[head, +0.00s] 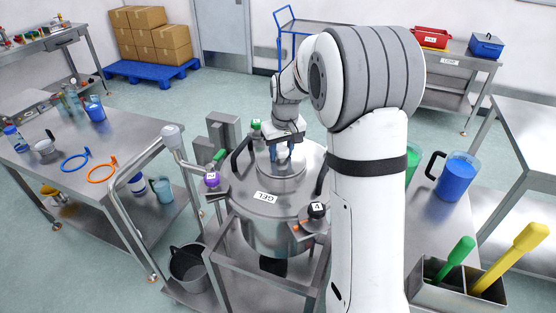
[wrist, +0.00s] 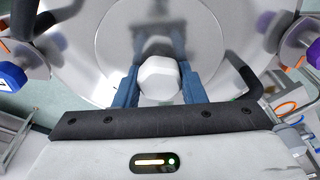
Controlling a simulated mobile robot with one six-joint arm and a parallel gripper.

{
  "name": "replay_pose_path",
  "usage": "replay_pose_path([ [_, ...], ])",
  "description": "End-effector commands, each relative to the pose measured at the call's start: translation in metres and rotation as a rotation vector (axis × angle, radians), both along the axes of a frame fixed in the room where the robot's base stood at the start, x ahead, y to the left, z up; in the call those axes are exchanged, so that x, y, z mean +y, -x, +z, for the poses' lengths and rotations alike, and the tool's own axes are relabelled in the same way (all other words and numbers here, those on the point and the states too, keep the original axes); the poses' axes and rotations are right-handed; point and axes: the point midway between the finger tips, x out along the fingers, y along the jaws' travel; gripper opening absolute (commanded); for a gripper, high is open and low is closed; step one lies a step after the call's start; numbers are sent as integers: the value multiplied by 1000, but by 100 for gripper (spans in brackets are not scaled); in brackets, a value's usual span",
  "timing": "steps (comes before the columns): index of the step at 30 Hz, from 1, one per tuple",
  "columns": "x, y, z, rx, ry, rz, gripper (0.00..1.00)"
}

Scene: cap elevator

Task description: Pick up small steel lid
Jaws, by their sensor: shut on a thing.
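The small steel lid (head: 283,183) is a round metal disc on top of the large steel vessel labelled GEL. It also fills the middle of the wrist view (wrist: 118,48), with a pale faceted knob (wrist: 158,82) at its centre. My gripper (head: 281,152) is above the lid, its blue fingers on either side of the knob, shut on it. The lid appears to rest on the vessel's top; I cannot tell whether there is a gap under it. My arm hides the vessel's right side in the head view.
Black handles stand beside the lid. A steel table (head: 135,139) with labware is at the left. A blue jug (head: 454,178) stands at the right.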

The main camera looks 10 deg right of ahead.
Motion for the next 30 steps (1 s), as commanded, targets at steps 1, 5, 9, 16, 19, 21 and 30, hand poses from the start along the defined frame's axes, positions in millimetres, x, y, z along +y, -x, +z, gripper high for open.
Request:
replay_pose_path([
  [1, 0, 0, 0, 0, 0, 0, 12],
  [5, 0, 0, 1, -2, 0, -1, 6],
  [9, -1, 0, 1, -2, 0, -1, 6],
  [16, -1, -1, 22, -6, 1, -1, 6],
  [19, -1, -1, 43, -7, 0, -1, 6],
  [21, -1, -1, 58, -7, 0, -1, 6],
  [30, -1, 0, 98, -3, 0, -2, 6],
])
